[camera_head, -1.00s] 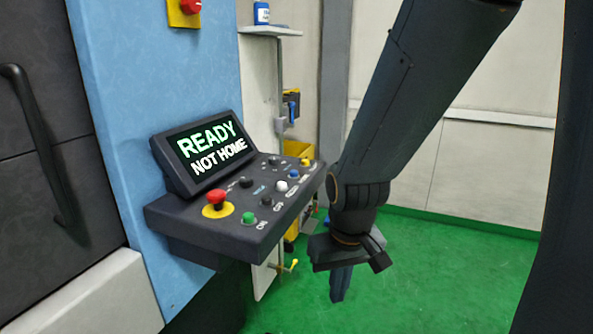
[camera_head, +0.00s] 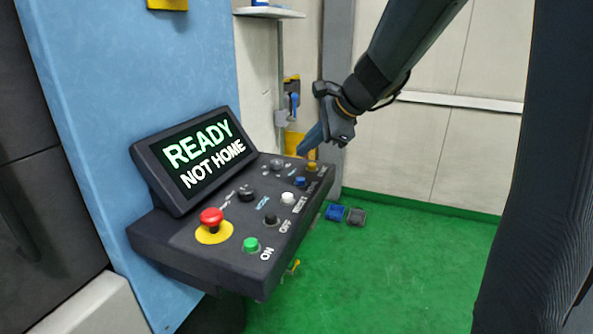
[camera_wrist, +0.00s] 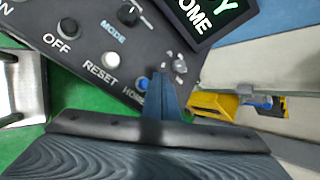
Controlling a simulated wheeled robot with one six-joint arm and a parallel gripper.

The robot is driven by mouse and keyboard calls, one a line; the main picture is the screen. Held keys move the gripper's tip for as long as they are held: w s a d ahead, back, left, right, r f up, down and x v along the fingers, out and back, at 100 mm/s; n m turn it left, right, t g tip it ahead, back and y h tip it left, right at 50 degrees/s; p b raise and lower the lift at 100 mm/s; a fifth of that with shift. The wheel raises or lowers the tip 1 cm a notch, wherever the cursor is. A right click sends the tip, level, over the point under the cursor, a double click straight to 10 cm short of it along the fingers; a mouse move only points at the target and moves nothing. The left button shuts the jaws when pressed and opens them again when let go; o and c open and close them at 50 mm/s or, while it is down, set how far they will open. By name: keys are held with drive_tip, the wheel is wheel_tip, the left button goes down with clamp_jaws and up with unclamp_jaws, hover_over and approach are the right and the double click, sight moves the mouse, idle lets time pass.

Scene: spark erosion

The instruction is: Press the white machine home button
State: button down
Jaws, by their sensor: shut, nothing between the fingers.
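The white button (camera_head: 287,198) is on the front row of the dark control panel (camera_head: 190,245); in the wrist view the white button (camera_wrist: 112,60) has the label RESET beside it. A blue button (camera_head: 300,182) is beside it; in the wrist view the blue button (camera_wrist: 142,83) has the label HOME. The screen (camera_head: 203,152) reads READY NOT HOME. My gripper (camera_head: 303,150) is shut and empty, above the far right end of the panel. In the wrist view its fingers (camera_wrist: 160,80) are close to the blue button; contact cannot be told.
A red stop button (camera_head: 211,217), a green ON button (camera_head: 251,244), a black OFF button (camera_head: 270,219) and a yellow button (camera_head: 312,166) are on the same panel. A yellow bin (camera_head: 298,142) stands behind it. Green floor (camera_head: 400,260) is open on the right.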

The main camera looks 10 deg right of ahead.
sight(304, 180)
drive_tip(key=w, duration=0.1)
drive_tip(key=w+r+m, duration=0.1)
drive_tip(key=w+r, duration=0.1)
drive_tip(key=shift+d+r+t, duration=0.25)
drive_tip(key=shift+d+t, duration=0.05)
drive_tip(key=shift+s+f, duration=0.1)
drive_tip(key=shift+f, duration=0.05)
wheel_tip(304, 180, down, 9)
drive_tip(key=b, duration=0.7)
drive_tip(key=shift+r+b, duration=0.2)
drive_tip(key=shift+b, duration=0.15)
drive_tip(key=shift+f, duration=0.15)
idle(1.3)
drive_tip(key=shift+f+b, duration=0.3)
drive_tip(key=shift+b, duration=0.05)
